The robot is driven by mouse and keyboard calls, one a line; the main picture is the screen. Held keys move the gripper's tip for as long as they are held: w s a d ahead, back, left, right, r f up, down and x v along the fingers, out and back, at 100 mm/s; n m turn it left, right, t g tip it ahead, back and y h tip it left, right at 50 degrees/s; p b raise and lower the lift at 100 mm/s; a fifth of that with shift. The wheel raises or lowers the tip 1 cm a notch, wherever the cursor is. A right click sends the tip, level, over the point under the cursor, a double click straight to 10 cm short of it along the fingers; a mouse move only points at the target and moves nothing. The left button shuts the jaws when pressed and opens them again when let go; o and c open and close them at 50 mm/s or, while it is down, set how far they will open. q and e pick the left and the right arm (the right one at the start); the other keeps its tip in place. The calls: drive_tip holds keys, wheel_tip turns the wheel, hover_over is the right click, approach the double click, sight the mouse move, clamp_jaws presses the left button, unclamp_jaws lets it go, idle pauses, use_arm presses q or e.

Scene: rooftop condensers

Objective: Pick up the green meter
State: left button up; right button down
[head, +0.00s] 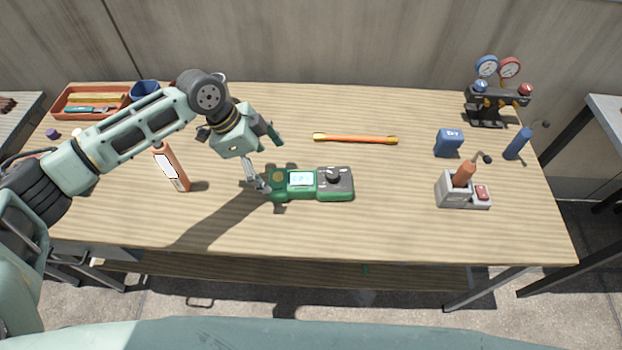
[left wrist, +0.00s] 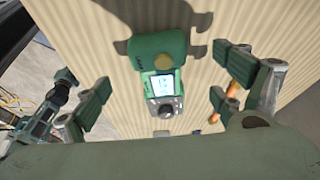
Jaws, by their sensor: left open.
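The green meter (head: 312,184) lies flat on the wooden table, near the middle of its front half. It has a lit screen and a dark dial on its right part. My left gripper (head: 265,158) is over the meter's left end, with its fingers spread. In the left wrist view the meter (left wrist: 158,72) shows between the open fingers, apart from both of them, with table visible on each side. My right gripper is not seen in the head view.
To the right are a blue box (head: 449,142), a grey device (head: 455,190), a blue cylinder (head: 517,144) and a gauge set (head: 490,105). A tool tray (head: 62,104) is back left.

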sight(279, 178)
use_arm(q)
drive_tip(key=shift+p+x, duration=0.4)
drive_tip(key=shift+x, duration=0.6)
drive_tip(key=x, duration=0.2)
drive_tip(key=shift+s+d+f, duration=0.1)
drive_tip(key=shift+d+f, duration=0.05)
drive_tip(key=shift+f, duration=0.2)
drive_tip(key=shift+d+f, duration=0.15)
drive_tip(key=shift+f, duration=0.25)
drive_tip(key=c, duration=1.7)
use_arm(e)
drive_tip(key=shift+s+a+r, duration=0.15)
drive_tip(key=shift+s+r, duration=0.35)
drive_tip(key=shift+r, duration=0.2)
